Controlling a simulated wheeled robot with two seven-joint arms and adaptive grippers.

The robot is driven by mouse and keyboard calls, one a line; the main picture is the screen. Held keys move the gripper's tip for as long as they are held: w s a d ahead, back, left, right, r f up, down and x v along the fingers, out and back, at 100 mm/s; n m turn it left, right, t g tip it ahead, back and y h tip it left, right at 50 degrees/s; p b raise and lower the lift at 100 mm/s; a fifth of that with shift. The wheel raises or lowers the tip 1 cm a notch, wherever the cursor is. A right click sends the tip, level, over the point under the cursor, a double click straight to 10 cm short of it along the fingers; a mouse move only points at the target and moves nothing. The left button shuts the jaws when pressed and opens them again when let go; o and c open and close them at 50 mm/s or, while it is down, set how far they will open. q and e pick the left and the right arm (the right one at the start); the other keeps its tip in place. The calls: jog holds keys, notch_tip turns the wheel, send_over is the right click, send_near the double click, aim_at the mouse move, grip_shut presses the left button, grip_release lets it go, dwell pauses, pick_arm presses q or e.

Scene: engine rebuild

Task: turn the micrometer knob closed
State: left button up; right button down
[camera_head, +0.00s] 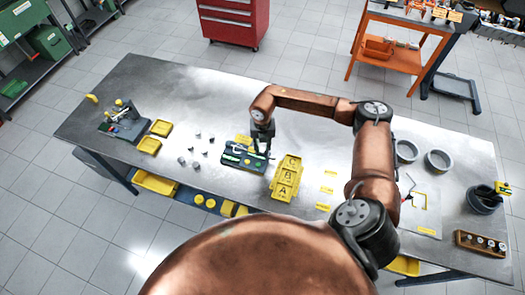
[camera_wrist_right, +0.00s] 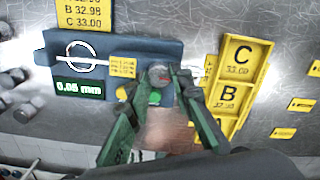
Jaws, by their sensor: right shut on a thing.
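The micrometer is a dark blue-grey block (camera_wrist_right: 110,50) with a white ring and line on top and a green display (camera_wrist_right: 78,89) that reads about 0.05 mm. In the head view the micrometer (camera_head: 236,158) lies near the middle of the bench. Its small grey round knob (camera_wrist_right: 159,74) is at the block's right end. My right gripper (camera_wrist_right: 163,83) reaches down over that end, its green fingers closed on either side of the knob; it also shows in the head view (camera_head: 263,150). A green button and a yellow one sit beside the knob. My left gripper is not in view.
A yellow tray (camera_wrist_right: 225,120) marked with letters such as C and B lies close right of the micrometer. Small grey cylinders (camera_head: 197,150) lie to its left. A yellow value card (camera_wrist_right: 88,14) stands behind. Grey rings (camera_head: 438,161) lie at the right.

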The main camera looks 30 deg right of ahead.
jog(key=n+b, duration=0.2)
jog(key=n, duration=0.1)
jog(key=n+b, duration=0.1)
jog(key=shift+w+d+f+n, duration=0.15)
jog(key=shift+w+d+n, duration=0.05)
jog(key=shift+w+n, duration=0.1)
jog(key=n+b, duration=0.2)
jog(key=n, duration=0.1)
jog(key=shift+s+n+b, duration=0.1)
jog(key=shift+n+b, duration=0.3)
jog(key=n+b, duration=0.2)
jog(key=n, duration=0.2)
jog(key=shift+s+b, duration=0.1)
jog(key=shift+b, duration=0.25)
jog(key=shift+n+b, duration=0.75)
jog(key=shift+n, duration=0.75)
jog(key=c, duration=1.7)
grip_release()
